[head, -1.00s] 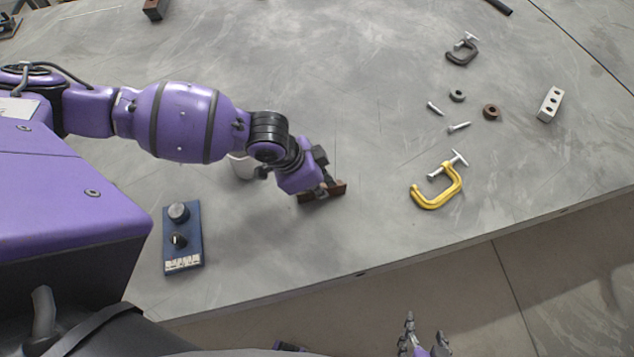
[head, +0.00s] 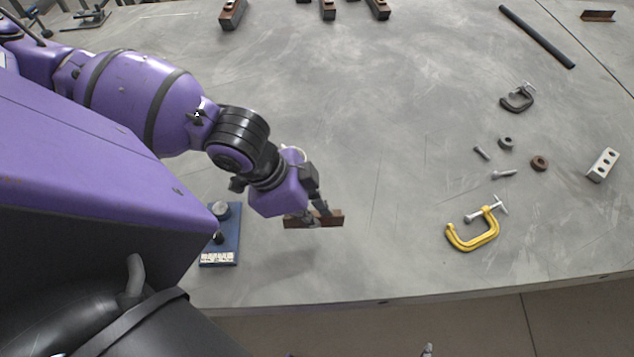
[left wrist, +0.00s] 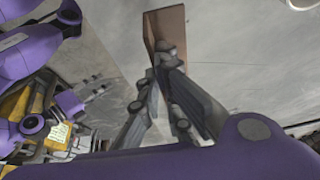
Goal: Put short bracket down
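The short bracket (head: 331,219) is a small rust-brown piece near the front edge of the grey table, in the middle of the head view. My left gripper (head: 318,212) is shut on it, and its fingers hide part of it. In the left wrist view the bracket (left wrist: 167,27) stands out past the pinched fingertips of the left gripper (left wrist: 170,62). I cannot tell whether the bracket touches the tabletop. Of my right gripper, only a small tip (head: 427,350) seems to show at the bottom edge of the head view.
A blue control box (head: 220,245) lies left of the gripper. A yellow clamp (head: 474,233), dark clamp (head: 518,97), bolts, nuts and a drilled metal block (head: 603,165) lie at right. Rusty blocks (head: 232,14) stand at the back. The table middle (head: 400,110) is clear.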

